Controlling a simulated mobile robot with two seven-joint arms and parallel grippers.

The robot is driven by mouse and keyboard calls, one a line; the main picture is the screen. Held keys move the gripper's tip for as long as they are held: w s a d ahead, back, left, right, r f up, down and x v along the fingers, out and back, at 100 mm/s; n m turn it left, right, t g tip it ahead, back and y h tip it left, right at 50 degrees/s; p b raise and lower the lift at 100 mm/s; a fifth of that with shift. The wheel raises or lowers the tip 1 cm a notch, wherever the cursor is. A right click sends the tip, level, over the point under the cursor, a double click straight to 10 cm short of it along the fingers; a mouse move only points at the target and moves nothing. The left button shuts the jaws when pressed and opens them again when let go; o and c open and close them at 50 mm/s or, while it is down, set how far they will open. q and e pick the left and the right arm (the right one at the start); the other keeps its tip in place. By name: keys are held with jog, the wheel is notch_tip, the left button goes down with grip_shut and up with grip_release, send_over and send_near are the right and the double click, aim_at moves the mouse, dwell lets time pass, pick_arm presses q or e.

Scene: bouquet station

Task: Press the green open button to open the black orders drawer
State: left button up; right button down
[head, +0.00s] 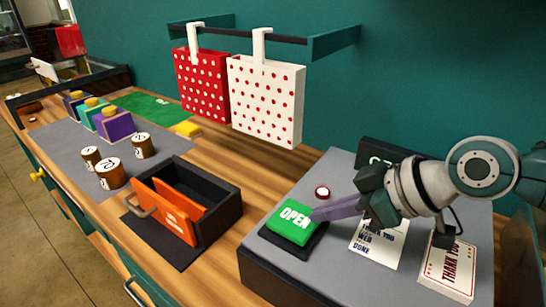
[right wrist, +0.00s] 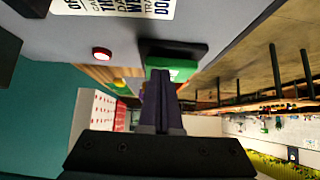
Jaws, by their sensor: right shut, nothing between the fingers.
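The green button (head: 294,222) marked OPEN sits on a black base on the grey raised panel; it also shows in the right wrist view (right wrist: 172,68). My right gripper (head: 314,214) is shut and empty, its purple fingertips at the button's right edge. In the right wrist view the fingertips (right wrist: 161,75) overlap the green button; I cannot tell whether they touch it. The black drawer box (head: 222,190) stands left of the panel, with an orange front (head: 163,212) and a handle. Its top is open and its inside looks empty. My left gripper is not in view.
A small red button (head: 322,192) is behind the green one. Printed cards (head: 378,243) lie under my right arm. Two dotted bags (head: 265,100) hang from a rail behind. Numbered cylinders (head: 109,173) stand on the grey mat at left.

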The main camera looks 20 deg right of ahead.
notch_tip(320, 180, down, 2)
jog(key=shift+d+f+b, duration=0.1)
jog(key=shift+b, duration=0.75)
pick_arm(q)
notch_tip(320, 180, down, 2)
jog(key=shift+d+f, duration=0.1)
pick_arm(e)
jog(key=shift+s+d, duration=0.1)
jog(key=shift+s, duration=0.05)
jog(key=r+p, duration=0.4)
jog(key=r, duration=0.1)
jog(key=shift+w+a+r+p, duration=0.1)
jog(key=shift+w+a+p, duration=0.15)
jog(key=shift+p, duration=0.15)
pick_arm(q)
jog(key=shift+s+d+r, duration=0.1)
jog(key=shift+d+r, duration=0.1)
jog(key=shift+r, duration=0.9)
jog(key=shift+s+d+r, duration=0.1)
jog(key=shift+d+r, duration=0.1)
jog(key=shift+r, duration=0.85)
pick_arm(e)
jog(key=v, duration=1)
jog(key=shift+w+r, duration=0.15)
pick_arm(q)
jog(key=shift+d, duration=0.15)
